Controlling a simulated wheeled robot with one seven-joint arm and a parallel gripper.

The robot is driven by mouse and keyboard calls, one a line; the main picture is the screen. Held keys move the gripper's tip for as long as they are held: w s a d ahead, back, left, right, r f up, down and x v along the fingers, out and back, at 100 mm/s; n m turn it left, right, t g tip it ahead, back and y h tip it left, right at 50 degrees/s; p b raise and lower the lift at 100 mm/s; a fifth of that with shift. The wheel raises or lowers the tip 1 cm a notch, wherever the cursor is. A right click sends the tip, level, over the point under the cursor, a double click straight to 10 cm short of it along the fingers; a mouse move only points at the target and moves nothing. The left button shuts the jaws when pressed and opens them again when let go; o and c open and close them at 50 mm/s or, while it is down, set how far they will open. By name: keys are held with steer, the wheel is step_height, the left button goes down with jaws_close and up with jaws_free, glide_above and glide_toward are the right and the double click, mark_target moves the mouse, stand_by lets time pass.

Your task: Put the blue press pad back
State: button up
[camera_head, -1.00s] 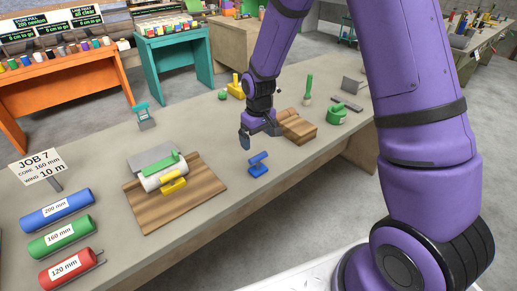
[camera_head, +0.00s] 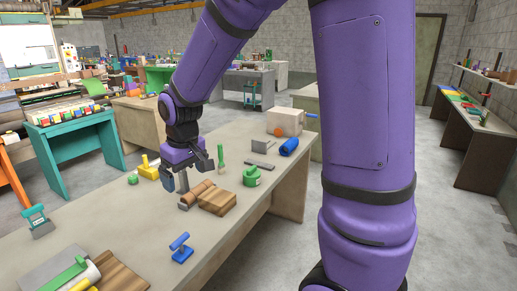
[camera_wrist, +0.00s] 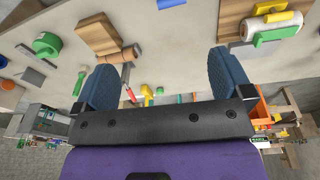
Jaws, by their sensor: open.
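The blue press pad (camera_head: 181,248) stands on the workbench (camera_head: 141,225), with a small blue grip bar on top. In the wrist view its blue edge (camera_wrist: 171,3) shows at the top, cut off by the frame. My gripper (camera_head: 195,170) is open and empty, beyond the pad and above the bench by the wooden block. The wrist view shows its two blue fingers (camera_wrist: 161,72) wide apart with nothing held between them. A white roll (camera_head: 84,280) on a wooden board (camera_head: 120,276) carries a green pad (camera_head: 66,273) at the lower left, partly cut off.
The wooden block with a brown roll (camera_head: 217,202) stands close below my gripper. A green round holder (camera_head: 251,177), a green-handled tool (camera_head: 221,158), a yellow piece (camera_head: 149,169) and a green cube (camera_head: 132,179) stand around it. The bench surface around the blue pad is clear.

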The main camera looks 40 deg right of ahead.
steer(key=s+d+r+t, duration=0.1)
steer(key=s+r, duration=0.3)
steer(key=s, duration=0.3)
steer(key=s+d+r+m+t, duration=0.1)
steer(key=s+r, duration=0.4)
steer(key=s, duration=0.3)
steer(key=s+d+r+m+t, duration=0.1)
steer(key=s+r, duration=0.3)
steer(key=s, duration=0.4)
steer(key=shift+d+r+t, duration=0.25)
steer(key=shift+d+t, duration=0.05)
steer(key=shift+d, duration=0.25)
